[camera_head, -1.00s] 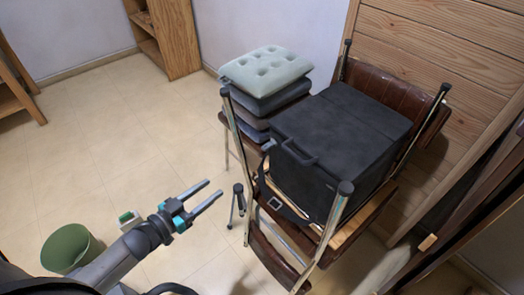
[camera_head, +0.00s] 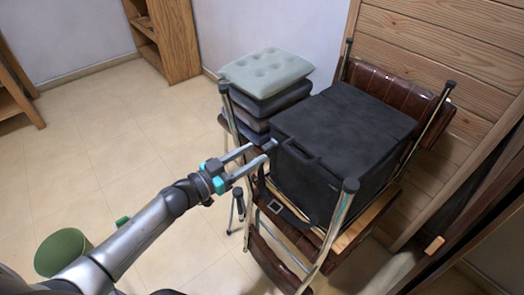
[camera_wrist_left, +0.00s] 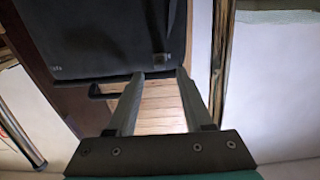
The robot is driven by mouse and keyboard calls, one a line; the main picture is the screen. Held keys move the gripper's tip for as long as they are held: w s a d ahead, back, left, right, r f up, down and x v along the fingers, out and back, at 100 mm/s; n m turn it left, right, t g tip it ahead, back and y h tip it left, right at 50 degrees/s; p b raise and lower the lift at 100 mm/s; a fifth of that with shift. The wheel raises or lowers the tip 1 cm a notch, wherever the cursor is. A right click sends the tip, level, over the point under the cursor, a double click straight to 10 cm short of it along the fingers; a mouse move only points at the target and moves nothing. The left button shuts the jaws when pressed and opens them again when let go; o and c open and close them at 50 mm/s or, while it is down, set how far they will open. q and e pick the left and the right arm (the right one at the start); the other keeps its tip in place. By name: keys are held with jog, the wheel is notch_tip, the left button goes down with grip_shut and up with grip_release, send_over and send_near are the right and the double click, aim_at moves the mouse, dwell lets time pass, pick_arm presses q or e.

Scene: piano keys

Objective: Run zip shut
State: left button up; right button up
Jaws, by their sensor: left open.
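A black soft box-shaped bag (camera_head: 345,130) sits on a wooden-seated chair. It fills the top left of the left wrist view (camera_wrist_left: 95,35). There a dark strip runs down the bag's face to a small tab (camera_wrist_left: 160,58), which may be the zip pull; I cannot tell for sure. My left gripper (camera_head: 259,152) is open beside the bag's left front edge. In the left wrist view its fingertips (camera_wrist_left: 160,73) lie either side of the tab, just below it. I see nothing held between the fingers. My right gripper is not in view.
Metal chair legs (camera_head: 340,215) stand up around the bag, one close to my left gripper. Several stacked cushions (camera_head: 267,75) are behind it. A green bin (camera_head: 63,252) stands at the lower left. A wooden panel (camera_head: 440,50) closes off the right.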

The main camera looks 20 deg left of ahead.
aim_at(263, 148)
pick_arm(q)
jog(key=shift+b+x, duration=0.4)
jog(key=shift+x, duration=1.55)
grip_shut()
